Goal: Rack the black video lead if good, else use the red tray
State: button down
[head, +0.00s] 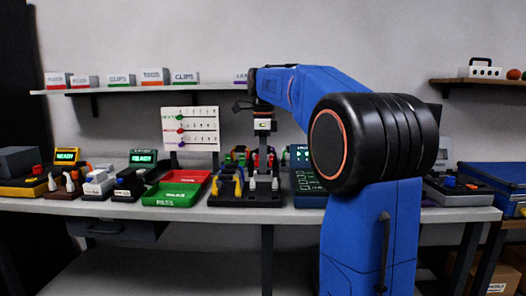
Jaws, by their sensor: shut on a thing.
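My gripper (264,150) points down over a dark stand (232,201) at the middle of the bench. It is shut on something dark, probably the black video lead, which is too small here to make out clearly. The stand holds leads with yellow, red, blue and pale parts, just below and beside the gripper. The red tray (203,178) lies left of the stand, behind a green tray (170,200) lettered PASS. The tip of whatever is held is hidden among the leads.
A dark panel with a screen (305,184) is right of the stand. A shelf (215,88) with labelled boxes runs above.

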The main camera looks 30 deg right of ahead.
send_over(263, 198)
jog(key=shift+d+f, duration=0.1)
jog(key=shift+f, duration=3.45)
jog(key=shift+f, duration=0.9)
jog(key=c, duration=1.1)
grip_release()
jog(key=shift+r, duration=0.15)
notch_tip(263, 198, up, 8)
dwell(0.5)
jog(key=shift+s, duration=0.1)
dwell(0.4)
